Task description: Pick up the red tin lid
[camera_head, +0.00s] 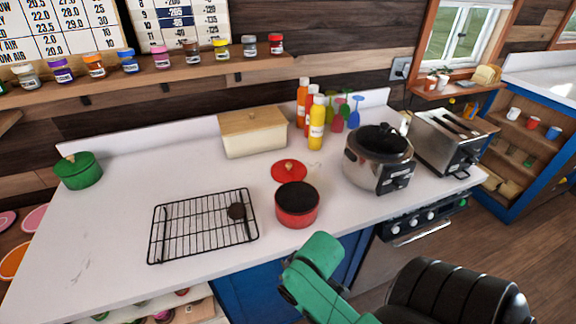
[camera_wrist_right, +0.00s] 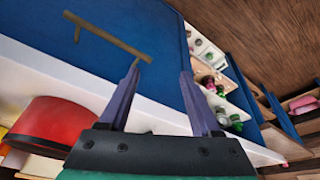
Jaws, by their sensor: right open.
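The red tin lid (camera_head: 289,171) lies flat on the white counter, just behind the open red pot (camera_head: 297,212). A red rounded side, apparently the pot's (camera_wrist_right: 62,135), shows at the lower left of the right wrist view. The lid cannot be made out there. My right gripper (camera_wrist_right: 162,78) is open and empty in the right wrist view, its fingers over the counter edge and blue cabinet front. In the head view only my green and black right arm shows at the bottom. My left gripper is not in view.
A black wire rack (camera_head: 204,226) with a dark round item lies left of the pot. A steel cooker (camera_head: 378,160) stands to the right, bottles (camera_head: 316,122) and a bread box (camera_head: 253,134) behind. A green pot (camera_head: 78,172) is far left. Counter around the rack is clear.

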